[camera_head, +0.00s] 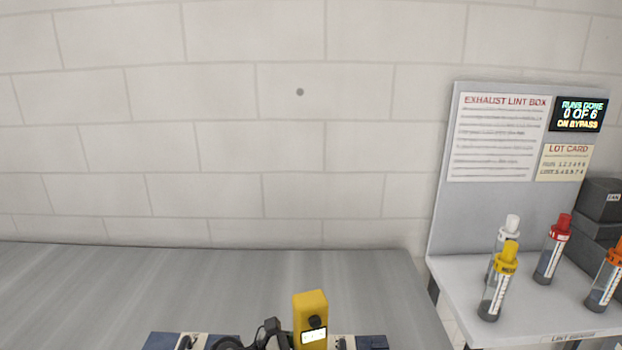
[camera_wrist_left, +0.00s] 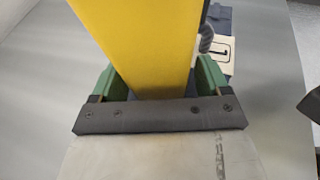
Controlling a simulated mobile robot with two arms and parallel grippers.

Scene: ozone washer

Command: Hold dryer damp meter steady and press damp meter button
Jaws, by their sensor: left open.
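The yellow damp meter (camera_head: 311,318) stands upright at the bottom of the head view, with a dark round spot and a small lit display on its face. In the left wrist view its plain yellow side (camera_wrist_left: 145,45) fills the space between the green fingers of my left gripper (camera_wrist_left: 154,82). The fingers are open around the meter, one on each side; firm contact does not show. The meter's button cannot be told apart clearly. My right gripper cannot be made out in either view.
Black curved parts (camera_head: 272,332) lie left of the meter. A navy and cream mat (camera_head: 370,342) is under it on the grey worktop (camera_head: 120,285). Several capped tubes stand on the right shelf (camera_head: 455,275). A dark object (camera_wrist_left: 311,100) cuts into the wrist view's right edge.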

